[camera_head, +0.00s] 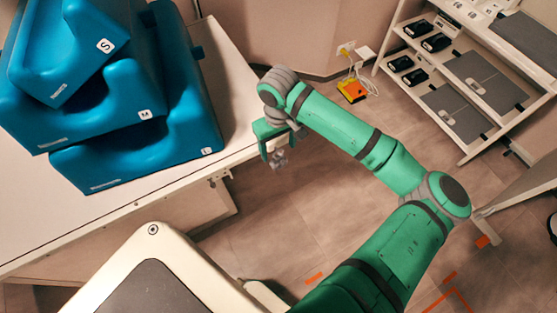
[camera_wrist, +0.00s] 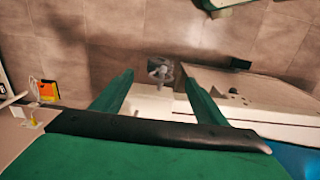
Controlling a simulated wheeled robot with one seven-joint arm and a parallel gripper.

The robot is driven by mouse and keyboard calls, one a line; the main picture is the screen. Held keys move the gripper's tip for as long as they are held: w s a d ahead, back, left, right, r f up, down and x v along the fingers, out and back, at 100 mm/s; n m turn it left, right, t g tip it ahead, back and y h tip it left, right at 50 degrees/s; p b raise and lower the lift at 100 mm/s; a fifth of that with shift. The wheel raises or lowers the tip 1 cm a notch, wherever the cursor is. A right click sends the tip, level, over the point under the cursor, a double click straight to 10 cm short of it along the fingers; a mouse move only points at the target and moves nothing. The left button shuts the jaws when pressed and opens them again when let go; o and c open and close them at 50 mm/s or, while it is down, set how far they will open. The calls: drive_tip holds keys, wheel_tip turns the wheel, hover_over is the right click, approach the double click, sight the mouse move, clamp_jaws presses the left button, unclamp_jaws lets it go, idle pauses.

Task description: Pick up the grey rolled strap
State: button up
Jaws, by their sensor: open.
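A small grey, roundish thing, which looks like the grey rolled strap (camera_head: 279,160), shows right at my gripper (camera_head: 277,145), past the corner of the white table in the head view. In the wrist view the strap (camera_wrist: 160,69) lies between the tips of my two green fingers (camera_wrist: 158,82), which stand apart. A gap shows on each side of it, and the fingers do not look closed on it. Its shape is too small to make out well. I cannot tell what it rests on or how far beyond the fingertips it is.
A stack of blue foam cushions (camera_head: 125,110) stands on the white table (camera_head: 228,95) at the left. A white shelf rack (camera_head: 390,45) with black cases and grey pads stands at upper right. An orange-yellow box (camera_head: 352,91) lies near the wall.

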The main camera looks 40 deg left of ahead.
sight(278, 159)
drive_tip(key=shift+f, duration=2.7)
drive_tip(key=c, duration=1.1)
